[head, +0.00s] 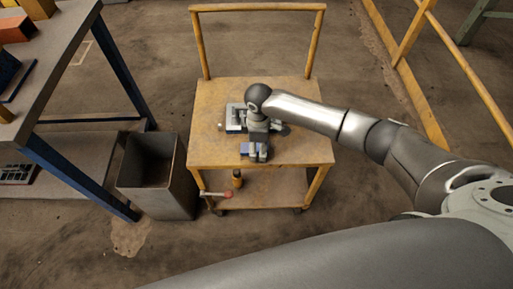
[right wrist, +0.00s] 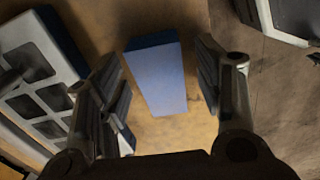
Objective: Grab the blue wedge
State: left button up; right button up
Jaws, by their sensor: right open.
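The blue wedge (right wrist: 158,80) lies on the wooden top of the yellow cart (head: 300,151). In the right wrist view it sits between the two open fingers of my right gripper (right wrist: 165,100), with gaps on both sides. In the head view the wedge (head: 247,148) shows only in part beside my right gripper (head: 256,153), which hangs over the front part of the cart top. My left gripper is not in view.
A grey hollow block (right wrist: 35,80) lies left of the wedge in the wrist view; it shows partly behind my wrist in the head view (head: 235,118). A grey bin (head: 185,185) stands left of the cart, by a workbench (head: 75,35). Yellow railing (head: 400,60) runs at right.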

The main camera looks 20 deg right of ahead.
jog(key=c, duration=1.1)
jog(key=shift+r, duration=0.1)
